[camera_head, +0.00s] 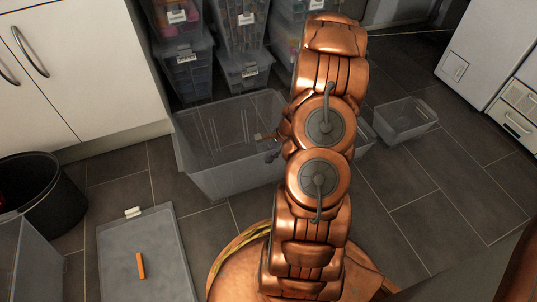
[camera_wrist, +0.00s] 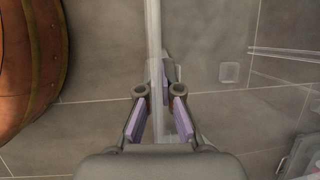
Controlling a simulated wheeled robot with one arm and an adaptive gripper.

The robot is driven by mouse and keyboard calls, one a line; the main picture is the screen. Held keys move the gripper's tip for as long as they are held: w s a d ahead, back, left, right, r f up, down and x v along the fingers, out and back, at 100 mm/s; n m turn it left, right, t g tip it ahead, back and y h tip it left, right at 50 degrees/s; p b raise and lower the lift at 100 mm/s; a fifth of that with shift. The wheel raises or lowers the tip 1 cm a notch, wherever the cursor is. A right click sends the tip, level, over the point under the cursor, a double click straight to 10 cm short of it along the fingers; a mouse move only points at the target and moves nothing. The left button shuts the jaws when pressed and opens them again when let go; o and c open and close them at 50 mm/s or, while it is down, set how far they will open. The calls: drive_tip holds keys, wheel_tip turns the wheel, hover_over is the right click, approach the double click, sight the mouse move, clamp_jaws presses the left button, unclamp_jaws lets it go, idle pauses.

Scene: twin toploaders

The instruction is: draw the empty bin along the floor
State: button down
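A large clear grey bin (camera_head: 228,178) with nothing seen inside stands on the floor, left of my arm. Its right end is hidden behind my arm. My gripper (camera_head: 272,145) is at the bin's right part, small and partly covered by my arm. In the wrist view my gripper (camera_wrist: 160,92) has its two fingers apart, one on each side of a thin clear wall (camera_wrist: 153,35) of the bin. A gap shows between the fingertips, and I see no firm contact with the wall.
Stacked clear boxes (camera_head: 243,70) stand behind the bin, beside a white cabinet (camera_head: 85,65). A smaller clear bin (camera_head: 403,122) sits at right. A flat lid (camera_head: 150,235) bearing an orange stick (camera_head: 140,265) and a black bucket (camera_head: 42,205) are at left. Floor at right is mostly clear.

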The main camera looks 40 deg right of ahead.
drive_tip(key=shift+s+a, duration=0.4)
drive_tip(key=shift+s, duration=0.45)
drive_tip(key=shift+s+a, duration=0.4)
drive_tip(key=shift+s, duration=0.45)
drive_tip(key=c, duration=1.2)
unclamp_jaws()
drive_tip(key=shift+c, duration=0.2)
drive_tip(key=v, duration=1.2)
